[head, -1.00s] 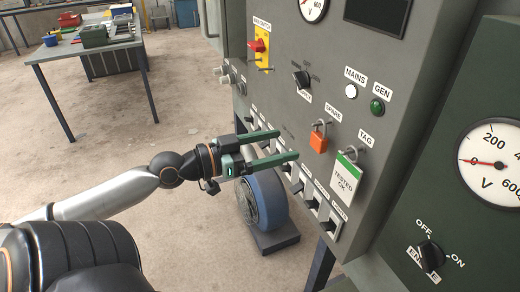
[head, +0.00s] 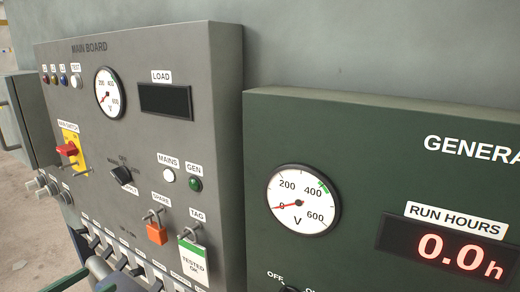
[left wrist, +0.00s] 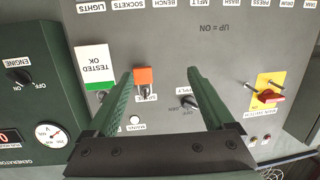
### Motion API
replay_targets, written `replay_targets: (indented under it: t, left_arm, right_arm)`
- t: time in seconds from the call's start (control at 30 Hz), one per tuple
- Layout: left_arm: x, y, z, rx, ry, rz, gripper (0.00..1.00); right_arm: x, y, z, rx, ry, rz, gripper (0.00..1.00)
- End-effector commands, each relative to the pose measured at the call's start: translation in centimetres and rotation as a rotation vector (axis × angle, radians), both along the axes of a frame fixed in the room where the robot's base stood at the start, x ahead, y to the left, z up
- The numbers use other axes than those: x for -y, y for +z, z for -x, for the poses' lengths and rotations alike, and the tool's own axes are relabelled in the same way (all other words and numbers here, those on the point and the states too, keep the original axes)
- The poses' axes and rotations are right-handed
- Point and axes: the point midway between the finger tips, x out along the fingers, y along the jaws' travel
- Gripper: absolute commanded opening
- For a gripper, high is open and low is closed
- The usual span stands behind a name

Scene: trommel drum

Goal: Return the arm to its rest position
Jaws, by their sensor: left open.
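My left gripper (left wrist: 160,75) is open, with two green fingers apart and nothing between them that it holds. In the head view only parts of its green fingers (head: 88,279) show at the bottom left edge, in front of the lower row of breakers. In the left wrist view the grey main board (left wrist: 225,55) appears upside down beyond the fingers. The orange padlock (left wrist: 143,77) shows between the fingers, and the supply switch (left wrist: 189,102) shows near the right finger. The gap to the board is hard to judge. My right gripper is not in view.
The main board (head: 215,150) carries a red main switch (head: 67,149), an orange padlock (head: 156,233), a "TESTED OK" tag (head: 193,262) and a row of breakers (head: 118,262). The green generator panel (head: 370,140) stands to the right. Bare floor (head: 25,220) shows at the left.

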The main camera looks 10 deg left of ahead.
Motion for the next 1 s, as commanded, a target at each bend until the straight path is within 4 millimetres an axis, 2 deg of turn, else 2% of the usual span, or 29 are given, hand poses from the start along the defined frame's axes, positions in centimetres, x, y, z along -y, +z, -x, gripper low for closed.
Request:
replay_targets:
  t: [0.03, 0.1, 0.23, 0.37, 0.4, 0.5, 0.6, 0.73, 0.83, 1.0]
  left_arm:
    - [-0.7, -1.9, 0.3, -0.053, 0.046, 0.008, 0.87]
    - [-1.0, -5.6, 0.9, -0.128, 0.097, 0.005, 0.87]
    - [0.3, -12.3, 2.7, -0.268, 0.156, -0.006, 0.87]
    - [4.1, -18.1, 4.9, -0.398, 0.169, -0.025, 0.87]
    - [5.7, -19.6, 5.7, -0.433, 0.165, -0.032, 0.87]
    - [10.1, -22.4, 7.3, -0.502, 0.137, -0.056, 0.87]
    - [14.3, -24.1, 8.6, -0.547, 0.100, -0.077, 0.87]
    - [18.1, -25.0, 9.6, -0.570, 0.062, -0.102, 0.87]
    - [19.4, -25.3, 9.9, -0.576, 0.048, -0.112, 0.87]
    - [19.6, -25.5, 10.0, -0.577, 0.044, -0.117, 0.87]
  right_arm:
    - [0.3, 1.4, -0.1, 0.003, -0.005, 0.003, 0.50]
    - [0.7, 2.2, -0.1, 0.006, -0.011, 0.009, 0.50]
    - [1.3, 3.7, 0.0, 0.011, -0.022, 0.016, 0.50]
    - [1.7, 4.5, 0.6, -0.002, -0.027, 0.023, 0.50]
    - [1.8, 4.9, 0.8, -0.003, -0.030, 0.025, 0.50]
    - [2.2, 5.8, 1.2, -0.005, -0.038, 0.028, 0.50]
    - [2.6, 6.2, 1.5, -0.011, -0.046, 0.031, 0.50]
    - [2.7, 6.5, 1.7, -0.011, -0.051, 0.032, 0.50]
    - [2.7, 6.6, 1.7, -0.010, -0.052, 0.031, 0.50]
    - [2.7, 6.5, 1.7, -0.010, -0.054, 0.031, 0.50]
